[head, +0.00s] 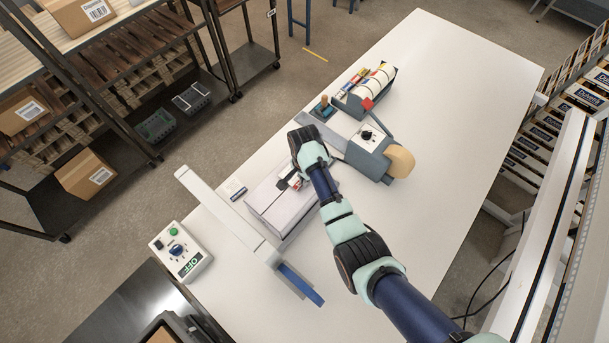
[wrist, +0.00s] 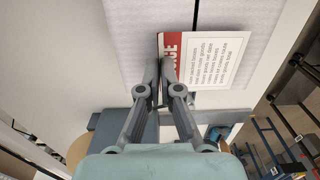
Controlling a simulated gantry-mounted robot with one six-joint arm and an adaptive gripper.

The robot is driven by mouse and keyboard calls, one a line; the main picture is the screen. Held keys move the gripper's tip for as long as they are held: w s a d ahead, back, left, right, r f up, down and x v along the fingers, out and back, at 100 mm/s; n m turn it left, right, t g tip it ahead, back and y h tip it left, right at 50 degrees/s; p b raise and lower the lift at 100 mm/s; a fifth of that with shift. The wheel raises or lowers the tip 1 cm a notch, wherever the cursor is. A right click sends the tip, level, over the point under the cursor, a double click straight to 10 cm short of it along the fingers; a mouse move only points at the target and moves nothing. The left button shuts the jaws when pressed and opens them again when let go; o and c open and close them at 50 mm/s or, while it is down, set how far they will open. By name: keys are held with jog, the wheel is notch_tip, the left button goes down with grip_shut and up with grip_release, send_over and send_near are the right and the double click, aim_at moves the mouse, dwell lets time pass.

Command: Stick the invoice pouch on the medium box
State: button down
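The invoice pouch (wrist: 212,62) is a flat white sheet with a red header strip and printed text. It shows in the head view (head: 293,181) as a small white and red patch below my gripper. My gripper (head: 300,172) has its fingers close together at the pouch's red edge in the wrist view (wrist: 160,68), seemingly pinching it. The medium box (head: 268,210) is pale grey-lilac with a dark seam and lies on the table; it fills the upper wrist view (wrist: 130,20). The pouch is over the box top; whether it touches is unclear.
A grey sealing or taping device (head: 368,140) stands just right of the box. Beyond it is a dark tray of rolls (head: 366,95). A white bar frame (head: 228,215) crosses left of the box, with a control box (head: 181,250). The table's far end is clear.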

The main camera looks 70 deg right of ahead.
jog(key=shift+f, duration=0.4)
dwell(0.8)
jog(key=c, duration=1.2)
grip_release()
jog(key=shift+c, duration=0.2)
notch_tip(320, 180, up, 2)
jog(key=shift+r+p, duration=0.25)
jog(key=shift+p, duration=0.8)
jog(key=shift+r, duration=1)
